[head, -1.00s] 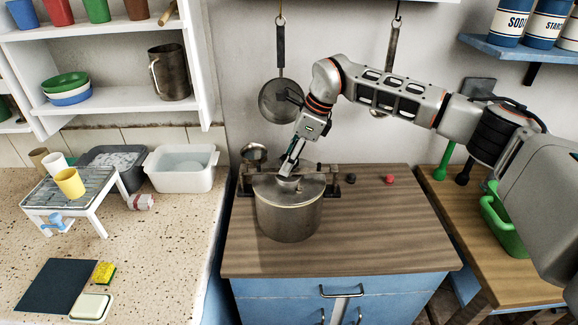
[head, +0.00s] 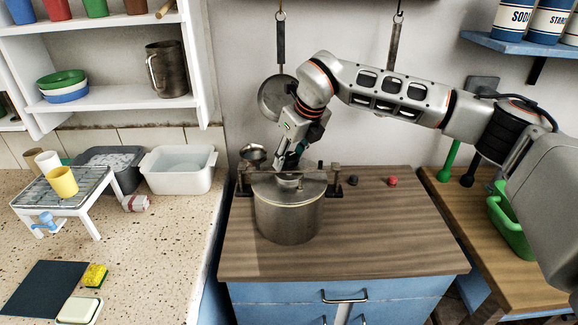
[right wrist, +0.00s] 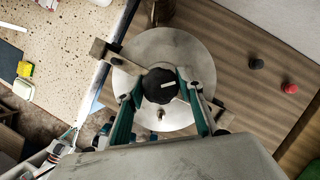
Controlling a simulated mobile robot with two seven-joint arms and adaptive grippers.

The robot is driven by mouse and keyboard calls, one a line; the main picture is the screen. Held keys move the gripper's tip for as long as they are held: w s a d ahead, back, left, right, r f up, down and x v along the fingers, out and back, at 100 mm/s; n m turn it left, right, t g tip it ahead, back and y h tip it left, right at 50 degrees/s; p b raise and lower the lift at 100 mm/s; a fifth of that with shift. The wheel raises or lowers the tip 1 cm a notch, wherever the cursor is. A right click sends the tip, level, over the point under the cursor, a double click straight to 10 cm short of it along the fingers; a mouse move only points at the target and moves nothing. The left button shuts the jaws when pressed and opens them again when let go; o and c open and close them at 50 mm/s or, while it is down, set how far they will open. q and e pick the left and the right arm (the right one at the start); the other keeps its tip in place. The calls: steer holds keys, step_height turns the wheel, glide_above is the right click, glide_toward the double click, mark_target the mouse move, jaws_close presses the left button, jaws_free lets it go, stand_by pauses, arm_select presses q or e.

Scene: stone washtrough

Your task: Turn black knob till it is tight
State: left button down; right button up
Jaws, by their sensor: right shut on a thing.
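A round black knob (right wrist: 159,86) with a white line on its top stands at the middle of the pot lid (right wrist: 160,45) in the right wrist view. My right gripper (right wrist: 161,92) is shut on this knob from above, one finger on each side. In the head view, the gripper (head: 288,172) reaches down to the lid of the metal pot (head: 288,215) and largely hides the knob. A metal bar (right wrist: 104,50) crosses the lid.
A small black knob (head: 353,180) and a red knob (head: 392,181) are on the wooden worktop (head: 380,225) right of the pot. A small pan (head: 253,152) is behind the pot. Pans hang on the wall behind the arm. The worktop's front right is clear.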

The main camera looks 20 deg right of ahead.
steer(key=m+h, duration=0.1)
steer(key=m, duration=0.2)
steer(key=shift+a+m+b, duration=0.1)
steer(key=shift+m+b, duration=0.2)
steer(key=shift+b, duration=0.1)
steer(key=m+h, duration=0.1)
steer(key=m, duration=0.2)
steer(key=shift+h, duration=0.3)
steer(key=o, duration=0.9)
